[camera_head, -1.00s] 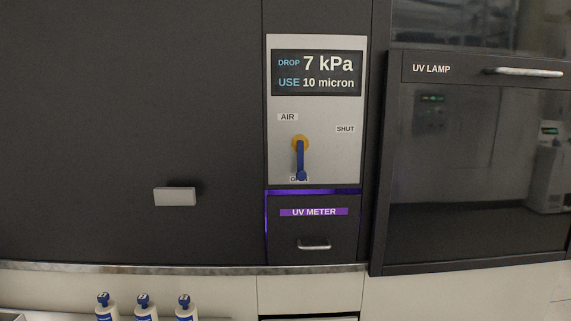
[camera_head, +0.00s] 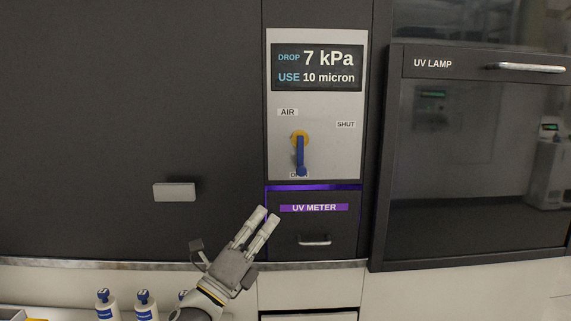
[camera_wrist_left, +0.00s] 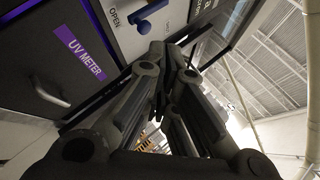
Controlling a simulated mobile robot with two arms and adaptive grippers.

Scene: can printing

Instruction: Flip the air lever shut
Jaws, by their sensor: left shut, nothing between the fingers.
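The air lever (camera_head: 300,156) is a blue handle on a yellow round hub, on a light grey panel (camera_head: 335,150) below a dark display. It hangs straight down over a label at its lower tip; the SHUT label (camera_head: 345,125) is up to its right. In the left wrist view the blue lever (camera_wrist_left: 150,9) shows at the top, near the OPEN label (camera_wrist_left: 138,17). My left gripper (camera_head: 267,217) is shut and empty. It is below and left of the lever, apart from it, in front of the UV METER drawer's left edge. My right gripper is not in view.
The UV METER drawer (camera_head: 340,228) with a small handle is under the panel. The UV LAMP door (camera_head: 480,170) stands to the right. A pale handle (camera_head: 174,192) sits on the dark left panel. Several blue-capped bottles (camera_head: 144,305) are at the bottom left.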

